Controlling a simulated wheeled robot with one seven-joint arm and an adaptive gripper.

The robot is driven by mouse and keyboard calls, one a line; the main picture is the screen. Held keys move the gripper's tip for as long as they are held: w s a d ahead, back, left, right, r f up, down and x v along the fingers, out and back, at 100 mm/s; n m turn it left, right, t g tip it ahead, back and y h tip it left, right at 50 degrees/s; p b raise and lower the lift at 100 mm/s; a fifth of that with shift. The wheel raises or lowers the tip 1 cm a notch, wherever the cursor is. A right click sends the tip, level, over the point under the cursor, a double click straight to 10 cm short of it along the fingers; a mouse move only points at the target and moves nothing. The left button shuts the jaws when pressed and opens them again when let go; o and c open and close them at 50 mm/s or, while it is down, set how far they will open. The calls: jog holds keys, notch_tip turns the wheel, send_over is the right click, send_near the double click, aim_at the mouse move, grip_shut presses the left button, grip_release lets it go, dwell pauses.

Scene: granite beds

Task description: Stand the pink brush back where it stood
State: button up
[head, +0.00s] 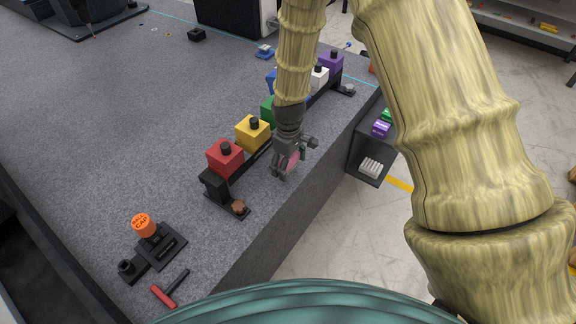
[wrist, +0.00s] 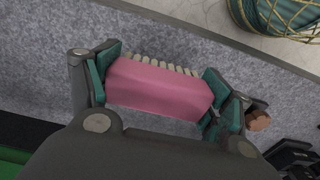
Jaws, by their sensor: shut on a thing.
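The pink brush (wrist: 158,90) is a pink block with a row of pale bristles along its upper edge in the wrist view. My gripper (wrist: 160,88) is shut on it, with a green-padded finger at each end of the block. In the head view my gripper (head: 287,165) hangs near the right edge of the granite bed, beside the black rail, and only a small pink patch of the brush (head: 293,158) shows between the fingers. I cannot tell whether the brush touches the granite. No marked standing place for it is clear in these views.
A black rail (head: 262,150) carries red (head: 225,160), yellow (head: 252,136), green, blue, white and purple (head: 331,62) blocks. An orange cap (head: 143,225) and a red-handled tool (head: 164,296) are at front left. A dark side bin (head: 358,150) hangs off the right edge. The left granite (head: 110,120) is mostly clear.

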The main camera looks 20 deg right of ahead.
aim_at(288, 168)
jog(key=shift+w+d, duration=0.1)
jog(key=shift+w, duration=0.5)
jog(key=shift+f+p, duration=0.45)
jog(key=shift+f, duration=1.35)
jog(key=shift+f, duration=0.15)
jog(key=o, duration=1.1)
jog(key=shift+o, duration=0.2)
jog(key=shift+r+b, duration=0.9)
jog(key=shift+r, duration=5.25)
